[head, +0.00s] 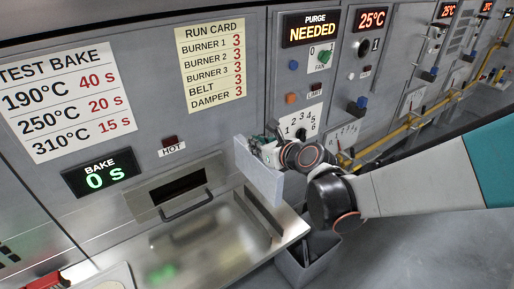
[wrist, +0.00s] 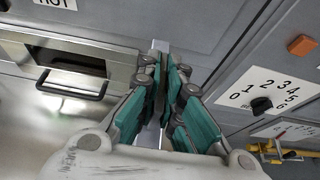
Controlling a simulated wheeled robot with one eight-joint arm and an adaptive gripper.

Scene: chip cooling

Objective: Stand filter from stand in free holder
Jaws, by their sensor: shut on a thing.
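My gripper (head: 258,147) is shut on the top edge of a pale grey flat panel, the filter (head: 260,178). The filter is upright, in front of the grey cabinet wall and above the right end of the steel bench. In the wrist view, my gripper (wrist: 168,75) has its teal fingers close together around the thin filter (wrist: 160,46), seen edge-on. A slotted metal rack (head: 262,218) is on the bench just below the filter. I cannot tell whether it is the stand or a holder, nor whether the filter's lower edge touches it.
The steel bench (head: 190,238) is mostly bare. A bake oven opening with a handle (head: 186,204) is at the wall. A grey bin (head: 308,262) stands below the bench's right end. The burner dial (head: 300,124) and yellow pipe (head: 400,130) are to the right.

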